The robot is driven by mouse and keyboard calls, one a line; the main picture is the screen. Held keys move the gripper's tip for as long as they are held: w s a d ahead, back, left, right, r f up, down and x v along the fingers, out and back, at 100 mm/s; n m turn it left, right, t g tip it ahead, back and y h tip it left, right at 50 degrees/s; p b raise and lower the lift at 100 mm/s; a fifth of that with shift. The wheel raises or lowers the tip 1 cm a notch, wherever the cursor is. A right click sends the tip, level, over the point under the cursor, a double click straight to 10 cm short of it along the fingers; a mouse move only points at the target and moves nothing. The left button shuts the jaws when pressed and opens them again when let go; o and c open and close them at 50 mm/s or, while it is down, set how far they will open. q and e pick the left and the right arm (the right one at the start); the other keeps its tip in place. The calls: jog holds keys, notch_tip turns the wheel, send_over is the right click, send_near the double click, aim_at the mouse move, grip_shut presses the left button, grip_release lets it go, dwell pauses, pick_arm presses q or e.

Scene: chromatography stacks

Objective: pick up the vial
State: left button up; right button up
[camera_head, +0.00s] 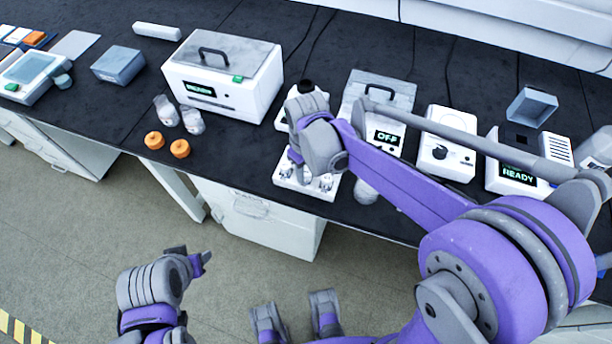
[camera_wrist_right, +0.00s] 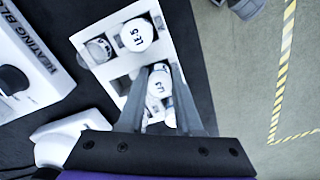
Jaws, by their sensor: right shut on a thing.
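My right gripper (camera_head: 296,158) is over the white rack (camera_head: 285,181) at the front of the bench. In the right wrist view its two fingers (camera_wrist_right: 160,90) are shut on a white-capped vial (camera_wrist_right: 159,79) with a printed label. The vial is over the white rack (camera_wrist_right: 121,89), beside a second white-capped vial (camera_wrist_right: 137,35) marked with dark letters. I cannot tell whether the held vial is clear of its hole. My left gripper (camera_head: 198,262) is low at the left, in front of the bench, and its jaws do not show clearly.
A white box with a handle (camera_head: 224,82) stands left of the rack, with two orange caps (camera_head: 180,148) nearby. Instruments reading OFF (camera_head: 388,137) and READY (camera_head: 517,176) stand to the right. The bench's front edge runs close to the rack.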

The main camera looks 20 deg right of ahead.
grip_shut()
jog(key=shift+r, duration=0.1)
